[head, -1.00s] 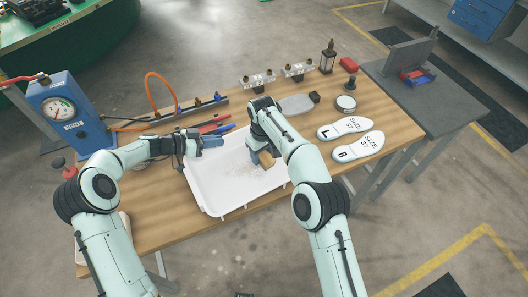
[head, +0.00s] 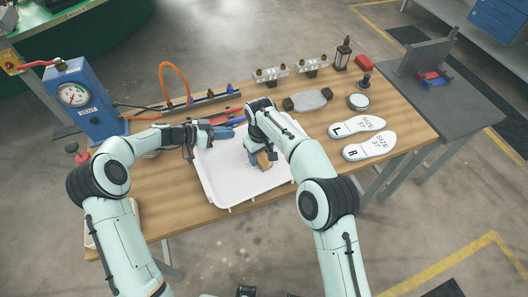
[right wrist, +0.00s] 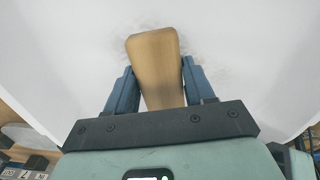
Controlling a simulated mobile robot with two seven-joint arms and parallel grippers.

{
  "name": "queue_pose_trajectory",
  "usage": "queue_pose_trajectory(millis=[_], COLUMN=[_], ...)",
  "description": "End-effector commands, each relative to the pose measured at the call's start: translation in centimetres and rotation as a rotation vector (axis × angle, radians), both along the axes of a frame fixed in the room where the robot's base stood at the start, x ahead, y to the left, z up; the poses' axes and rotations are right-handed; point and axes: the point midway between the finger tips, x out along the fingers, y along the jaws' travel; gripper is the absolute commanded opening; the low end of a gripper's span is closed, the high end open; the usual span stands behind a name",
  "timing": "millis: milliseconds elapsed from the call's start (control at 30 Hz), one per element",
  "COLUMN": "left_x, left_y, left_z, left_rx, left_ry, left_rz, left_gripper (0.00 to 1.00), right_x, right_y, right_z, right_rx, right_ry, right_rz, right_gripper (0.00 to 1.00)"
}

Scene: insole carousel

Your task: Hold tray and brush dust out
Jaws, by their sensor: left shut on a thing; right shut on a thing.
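The white tray (head: 228,187) lies at the front of the wooden table, and its floor fills much of the right wrist view (right wrist: 62,65). My left gripper (head: 226,131) is at the tray's far left edge, shut on the rim; its fingertips are small here. My right gripper (head: 260,150) is over the tray, shut on the brush (head: 263,161). In the right wrist view the brush's tan wooden body (right wrist: 153,70) sits between both fingers; its bristles are hidden. Faint grey dust (right wrist: 118,52) shows on the tray floor around the brush.
Two white insoles (head: 357,125) marked L and R lie right of the tray. A blue gauge box (head: 80,98) and an orange hose (head: 174,80) stand at the left and back. A grey side table (head: 455,95) adjoins the right end.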

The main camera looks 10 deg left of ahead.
Motion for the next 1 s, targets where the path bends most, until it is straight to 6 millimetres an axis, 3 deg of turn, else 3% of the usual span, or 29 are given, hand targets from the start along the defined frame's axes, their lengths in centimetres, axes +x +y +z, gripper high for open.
queue_pose_trajectory(millis=[1000], left_x=[0.0], left_y=[-0.1], left_z=[0.0], left_rx=[-0.001], left_ry=[0.0], left_rz=[-0.002], left_gripper=[0.0], right_x=[-3.7], right_y=[3.6], right_z=[0.2], right_rx=[-0.001], right_ry=[0.004], right_rz=[0.003], right_gripper=[0.29])
